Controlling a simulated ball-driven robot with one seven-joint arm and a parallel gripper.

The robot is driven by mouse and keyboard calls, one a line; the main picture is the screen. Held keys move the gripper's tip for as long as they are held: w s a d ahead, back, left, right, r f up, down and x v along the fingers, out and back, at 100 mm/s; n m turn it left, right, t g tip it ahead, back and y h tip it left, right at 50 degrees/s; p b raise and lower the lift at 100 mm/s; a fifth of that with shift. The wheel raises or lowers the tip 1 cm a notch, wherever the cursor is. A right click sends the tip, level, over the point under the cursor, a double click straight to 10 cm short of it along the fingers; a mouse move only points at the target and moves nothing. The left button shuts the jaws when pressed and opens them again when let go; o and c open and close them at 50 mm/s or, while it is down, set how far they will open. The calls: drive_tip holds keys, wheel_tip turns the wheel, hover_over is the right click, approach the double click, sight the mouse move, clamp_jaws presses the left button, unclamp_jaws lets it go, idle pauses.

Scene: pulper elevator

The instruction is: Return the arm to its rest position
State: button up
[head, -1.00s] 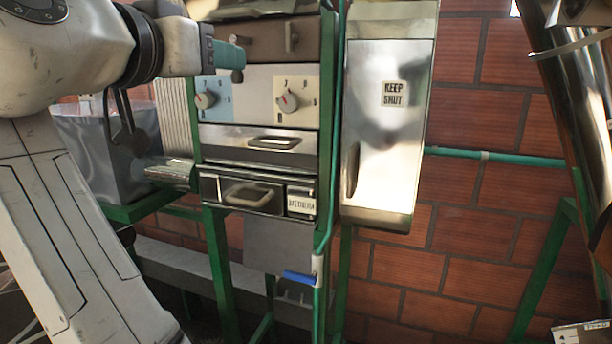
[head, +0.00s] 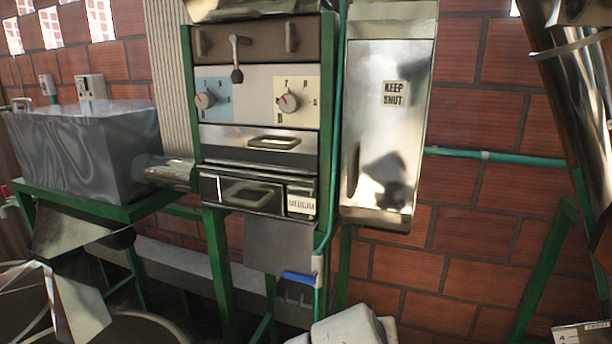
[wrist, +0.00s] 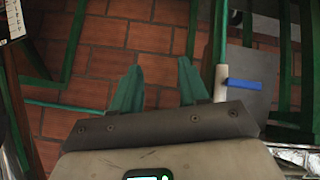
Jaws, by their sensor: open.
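My gripper (wrist: 159,82) shows in the wrist view with its two green fingers apart and nothing between them. It points toward reddish-brown bricks or tiles and touches nothing that I can see. In the head view only a pale part of my arm (head: 348,326) shows, low at the bottom centre. The fingers are not visible there.
A machine front with dials (head: 288,102) and drawers stands at centre, beside a metal cabinet (head: 385,130) marked KEEP SHUT. A grey tank (head: 80,150) is at left. A blue handle (head: 300,277) hangs below the drawers; it also shows in the wrist view (wrist: 250,84).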

drive_tip(key=s+d+f+g+y, duration=0.1)
drive_tip(key=s+d+f+g, duration=0.1)
drive_tip(key=s+d+f, duration=0.5)
drive_tip(key=s+d+f+g, duration=0.2)
drive_tip(key=s+f, duration=0.4)
drive_tip(key=s, duration=0.3)
drive_tip(key=s+d+f+g+y, duration=0.1)
drive_tip(key=s+d+f, duration=0.45)
drive_tip(key=s, duration=0.25)
drive_tip(key=s+d+f+g+y, duration=0.1)
drive_tip(key=s+f+g, duration=0.1)
drive_tip(key=s, duration=1)
drive_tip(key=shift+f+y, duration=0.3)
drive_tip(key=shift+f, duration=0.25)
drive_tip(key=shift+d, duration=0.15)
